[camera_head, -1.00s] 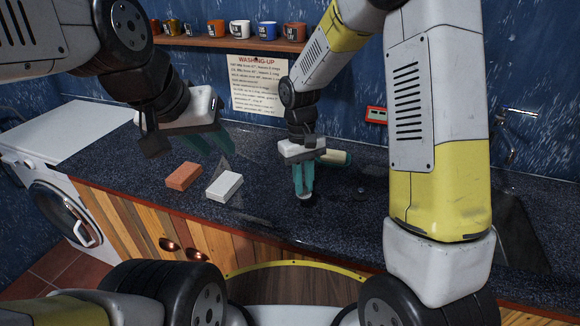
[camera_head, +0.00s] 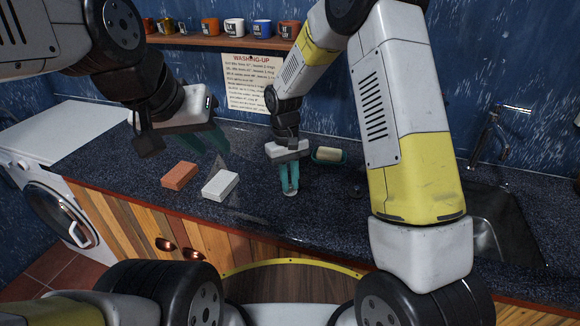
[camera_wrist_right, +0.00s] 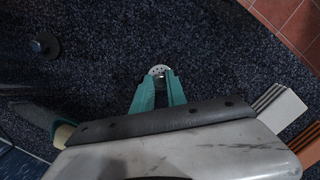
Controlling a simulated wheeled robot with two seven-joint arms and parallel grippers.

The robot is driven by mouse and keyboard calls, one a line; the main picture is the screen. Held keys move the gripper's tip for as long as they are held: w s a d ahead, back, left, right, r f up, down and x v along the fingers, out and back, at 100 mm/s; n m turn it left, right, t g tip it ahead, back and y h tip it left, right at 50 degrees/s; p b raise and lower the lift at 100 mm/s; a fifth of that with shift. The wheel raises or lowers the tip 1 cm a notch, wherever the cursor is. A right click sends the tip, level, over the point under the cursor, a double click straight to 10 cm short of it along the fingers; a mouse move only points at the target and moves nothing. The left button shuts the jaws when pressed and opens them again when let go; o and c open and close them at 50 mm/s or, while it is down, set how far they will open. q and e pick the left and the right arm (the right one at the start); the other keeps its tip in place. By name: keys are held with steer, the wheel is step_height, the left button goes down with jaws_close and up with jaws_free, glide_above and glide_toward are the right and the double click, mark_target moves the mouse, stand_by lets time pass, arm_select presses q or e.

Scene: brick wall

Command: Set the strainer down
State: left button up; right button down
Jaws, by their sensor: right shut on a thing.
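The strainer (camera_wrist_right: 158,71) is a small pale metal disc with holes, seen at the fingertips in the right wrist view. My right gripper (camera_head: 290,190) is shut on it, with the teal fingers pointing down over the dark speckled counter (camera_head: 260,215). In the head view only a small light bit of the strainer (camera_head: 290,193) shows at the tips. I cannot tell whether it touches the counter. My left gripper (camera_head: 208,142) hangs at the left above the counter, its teal fingers apart and empty.
An orange brick-shaped block (camera_head: 179,175) and a white one (camera_head: 220,186) lie left of the right gripper. A green soap dish (camera_head: 328,156) stands behind it. A small dark round object (camera_wrist_right: 45,45) lies on the counter. The sink (camera_head: 508,225) and tap (camera_head: 490,135) are at right.

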steer(key=c, duration=1.3)
jaws_free()
steer(key=shift+c, duration=0.2)
steer(key=s+d+r+t+y, duration=0.1)
steer(key=d+r, duration=0.2)
steer(key=r, duration=1.5)
steer(key=s+d+r+m+t+y, duration=0.1)
steer(key=s+d+r+m+t, duration=0.1)
steer(key=s+d, duration=0.3)
steer(key=s+d+r+m+t+y, duration=0.1)
steer(key=s+d+r+t, duration=0.3)
steer(key=s, duration=1)
steer(key=shift+d+r+m+t, duration=0.4)
steer(key=shift+d+r+m, duration=0.45)
steer(key=shift+d, duration=0.35)
